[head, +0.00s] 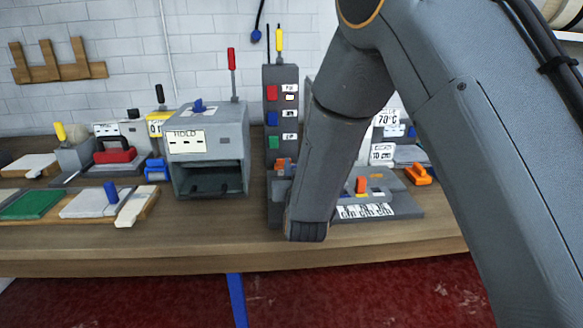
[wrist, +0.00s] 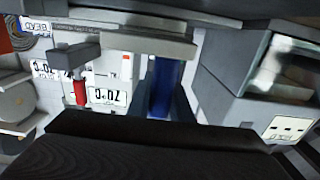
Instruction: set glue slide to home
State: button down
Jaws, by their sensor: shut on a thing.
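My gripper (wrist: 164,92) is shut on an upright blue part (wrist: 163,78) in the wrist view. I cannot tell for sure that this blue part is the glue slide's handle. In the head view my own arm hides the gripper and what it holds, in front of the grey unit with the 70°C sign (head: 387,118). That sign also shows upside down in the wrist view (wrist: 106,95). A grey base with an orange lever (head: 361,185) and a marked white strip (head: 366,211) shows right of my wrist. No home mark is readable.
A grey box machine marked HOLD (head: 208,150) and a dark column with coloured buttons (head: 282,110) stand left of my arm. An orange clamp-like piece (head: 418,175) lies at right. The bench (head: 190,228) has a clear front strip.

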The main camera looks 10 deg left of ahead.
jog(key=c, duration=1.6)
grip_release()
jog(key=shift+s+a, duration=0.15)
jog(key=shift+a, duration=0.15)
jog(key=shift+d, duration=0.15)
jog(key=b+v, duration=0.1)
jog(key=v, duration=0.6)
jog(key=shift+s+d+b, duration=0.15)
jog(key=shift+s+b, duration=0.15)
jog(key=shift+s, duration=0.1)
